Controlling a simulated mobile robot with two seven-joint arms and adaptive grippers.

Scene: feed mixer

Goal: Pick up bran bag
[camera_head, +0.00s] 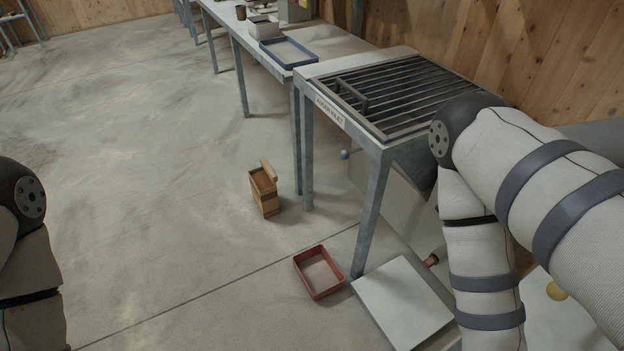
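A small tan, upright, open-topped bag or box (265,192) with brown contents stands on the concrete floor, left of the mixer table's legs. It may be the bran bag, but no label on it can be read. My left arm shows at the left edge and my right arm on the right side. Both grippers are outside the view. My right arm covers part of the mixer table's right side.
The mixer inlet table (345,125) has a metal grate (405,92) on top. A red tray (319,272) and a pale platform (403,303) are below. A long bench with a blue tray (288,51) stands behind. Open floor lies left.

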